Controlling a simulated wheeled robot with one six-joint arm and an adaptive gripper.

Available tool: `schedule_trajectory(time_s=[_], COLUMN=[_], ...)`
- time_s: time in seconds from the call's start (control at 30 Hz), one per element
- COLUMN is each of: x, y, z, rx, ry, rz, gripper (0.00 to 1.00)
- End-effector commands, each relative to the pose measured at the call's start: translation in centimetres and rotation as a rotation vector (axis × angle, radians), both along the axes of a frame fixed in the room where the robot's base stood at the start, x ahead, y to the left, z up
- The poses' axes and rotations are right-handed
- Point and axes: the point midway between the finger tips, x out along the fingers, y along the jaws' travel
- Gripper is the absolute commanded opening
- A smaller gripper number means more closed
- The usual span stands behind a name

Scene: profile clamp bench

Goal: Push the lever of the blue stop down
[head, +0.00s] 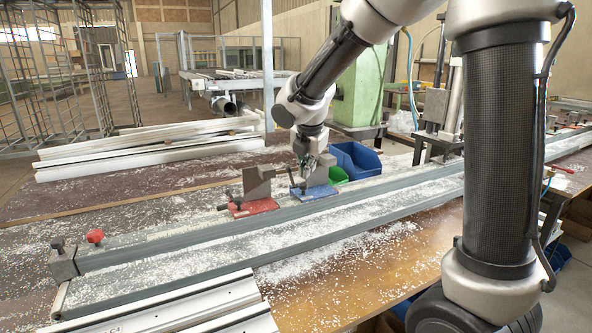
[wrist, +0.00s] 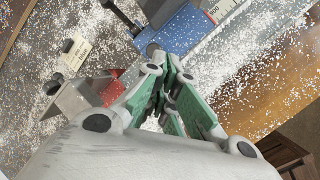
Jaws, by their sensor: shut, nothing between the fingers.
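The blue stop (head: 320,192) sits on the long grey rail, with a grey upright block on its blue base. A dark lever (head: 291,177) stands raised at its left side. In the wrist view the blue base (wrist: 182,38) is at the top, with a dark bar (wrist: 122,17) beside it. My gripper (head: 305,167) is shut and empty, pointing down just above the blue stop, close to the lever. Its green fingers (wrist: 165,78) also show in the wrist view, near a dark round knob. I cannot tell whether they touch it.
A red stop (head: 252,208) with a grey angled block stands just left on the rail (head: 150,250). A red knob (head: 95,236) is at the rail's left end. White chips cover the bench.

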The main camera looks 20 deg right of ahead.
Motion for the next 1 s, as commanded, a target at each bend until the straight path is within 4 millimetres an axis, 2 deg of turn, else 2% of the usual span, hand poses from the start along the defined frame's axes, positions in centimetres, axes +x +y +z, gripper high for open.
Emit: schedule_trajectory(time_s=[0.1, 0.2, 0.4, 0.6, 1.0], x=[2.3, 3.5, 4.2, 4.3, 4.5], y=[1.0, 1.7, 2.4, 2.4, 2.4], z=[1.5, 2.6, 3.2, 3.2, 2.8], rx=[-0.11, -0.201, -0.327, -0.37, -0.371], ry=[-0.046, -0.077, -0.096, -0.092, -0.088], rz=[0.274, 0.471, 0.72, 0.799, 0.801], gripper=[0.0, 0.0, 0.0, 0.0, 0.0])
